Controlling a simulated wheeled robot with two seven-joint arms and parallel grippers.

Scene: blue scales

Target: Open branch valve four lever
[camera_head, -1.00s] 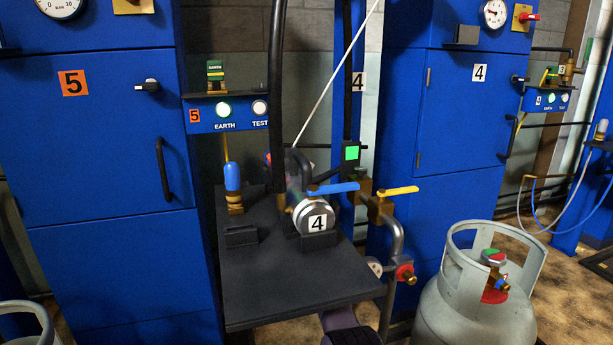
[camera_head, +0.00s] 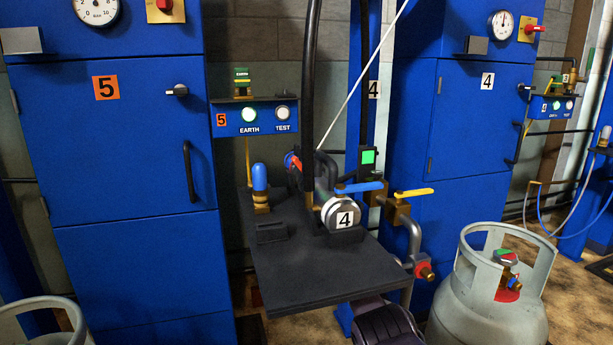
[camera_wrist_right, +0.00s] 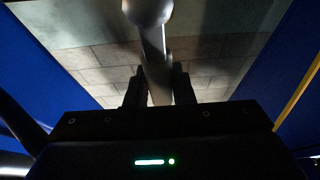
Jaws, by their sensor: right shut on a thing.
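Station 4 has a grey pump body with a round "4" plate (camera_head: 343,214) on a dark shelf. A blue lever (camera_head: 359,187) and a yellow lever (camera_head: 414,193) sit on brass valves to its right, both roughly level. I cannot tell from a label which one is branch valve four. In the right wrist view my right gripper (camera_wrist_right: 157,88) is shut on a pale grey bar (camera_wrist_right: 154,55) with a rounded knob at its top end. That bar cannot be surely matched to a part in the head view. My left gripper is not in view.
The dark shelf (camera_head: 325,277) carries a blue-capped fitting (camera_head: 260,186). A grey gas cylinder (camera_head: 487,305) stands at right. Blue cabinets 5 (camera_head: 120,140) and 4 (camera_head: 475,120) flank the station. Black hoses (camera_head: 312,80) hang in front of it.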

